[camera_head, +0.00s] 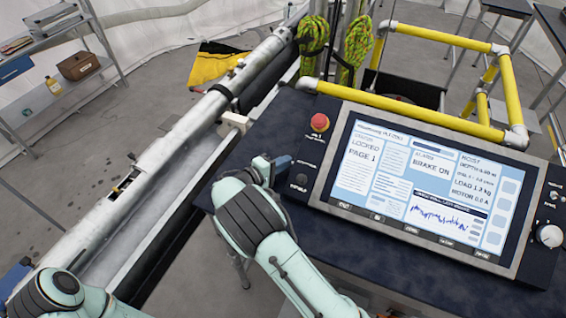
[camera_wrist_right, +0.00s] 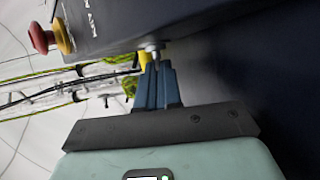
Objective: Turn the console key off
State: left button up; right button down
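The console (camera_head: 225,180) has a large lit screen (camera_head: 410,190) that reads "BRAKE ON". The console key (camera_wrist_right: 153,48) shows in the right wrist view as a small silver piece on the panel face. In the head view my right gripper hides it. My right gripper (camera_head: 275,165) is at the console's left part, below the red button. In the right wrist view its dark blue fingers (camera_wrist_right: 158,70) are close together with the key at their tips; they look shut on it. My left gripper (camera_head: 15,276) is at the left edge, mostly cut off.
A red emergency button (camera_head: 320,122) stands close to my right gripper. A white dial (camera_head: 549,236) is at the console's right end. Yellow railing (camera_head: 420,112) runs behind the screen. A long pale tube (camera_head: 165,155) lies left of the console. A shelf (camera_head: 75,85) stands at far left.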

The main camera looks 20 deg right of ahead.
dwell(0.3)
jog(key=g+y, duration=0.1)
jog(key=n+g+y, duration=0.1)
jog(key=y, duration=0.1)
jog(key=shift+w+d+r, duration=0.1)
jog(key=shift+d+r, duration=0.05)
jog(key=shift+r, duration=0.15)
jog(key=g+y, duration=0.1)
jog(key=y, duration=0.2)
jog(key=shift+w+d+r+n+g, duration=0.1)
jog(key=shift+w+r+n+g, duration=0.05)
jog(key=shift+n+g, duration=0.25)
jog(key=g+y, duration=0.1)
jog(key=n+g+y, duration=0.1)
jog(key=y, duration=0.1)
jog(key=shift+w+d+g, duration=0.15)
jog(key=shift+d+g, duration=0.05)
jog(key=shift+g, duration=0.1)
jog(key=shift+w+d+n+g+y, duration=0.1)
jog(key=shift+n+g+y, duration=0.2)
jog(key=shift+g+y, duration=0.8)
jog(key=shift+y, duration=0.3)
jog(key=c, duration=1.3)
grip_release()
